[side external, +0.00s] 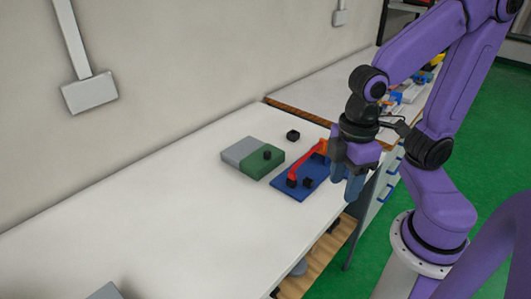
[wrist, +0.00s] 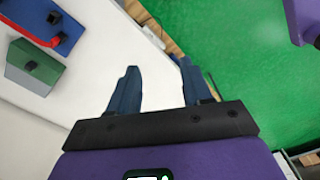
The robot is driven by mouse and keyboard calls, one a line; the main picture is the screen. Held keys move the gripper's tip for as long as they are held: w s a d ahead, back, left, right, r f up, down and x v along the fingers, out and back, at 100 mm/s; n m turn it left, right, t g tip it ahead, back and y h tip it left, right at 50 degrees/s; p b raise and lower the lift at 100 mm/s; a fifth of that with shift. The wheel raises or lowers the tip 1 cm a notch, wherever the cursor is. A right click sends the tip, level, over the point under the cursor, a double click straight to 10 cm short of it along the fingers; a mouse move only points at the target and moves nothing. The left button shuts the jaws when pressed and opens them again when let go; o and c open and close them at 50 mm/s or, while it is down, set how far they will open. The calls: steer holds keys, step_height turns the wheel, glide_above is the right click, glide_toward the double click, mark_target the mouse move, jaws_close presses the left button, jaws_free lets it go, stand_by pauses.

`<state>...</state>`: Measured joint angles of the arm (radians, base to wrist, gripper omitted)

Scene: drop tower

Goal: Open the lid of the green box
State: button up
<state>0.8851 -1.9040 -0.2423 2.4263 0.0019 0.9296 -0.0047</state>
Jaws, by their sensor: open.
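The green box (side external: 262,164) lies on the white table, with a flat grey part (side external: 240,150) beside its green part and a small black knob (side external: 267,155) on top. In the wrist view, the green box (wrist: 44,75) is at the left edge with its black knob (wrist: 31,65). I cannot tell which part is the lid; no opening shows. My gripper (side external: 346,190) is open and empty, with its blue fingers pointing down near the table's right edge. It is well to the right of the box. In the wrist view, my gripper (wrist: 158,72) has nothing between its fingers.
A blue plate (side external: 312,181) with a red-orange bar (side external: 308,163) and black blocks lies between the box and my gripper. A small black cube (side external: 293,134) sits behind. The white table (side external: 150,215) is clear in front and to the left. Another cluttered table stands behind.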

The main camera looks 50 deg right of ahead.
steer(key=w+a+r+m, duration=0.1)
steer(key=w+a+m, duration=0.15)
steer(key=w, duration=0.75)
steer(key=m, duration=0.9)
glide_above(267, 151)
step_height(267, 151, down, 4)
step_height(267, 151, down, 16)
steer(key=shift+s+f, duration=0.1)
steer(key=shift+f, duration=0.1)
jaws_close()
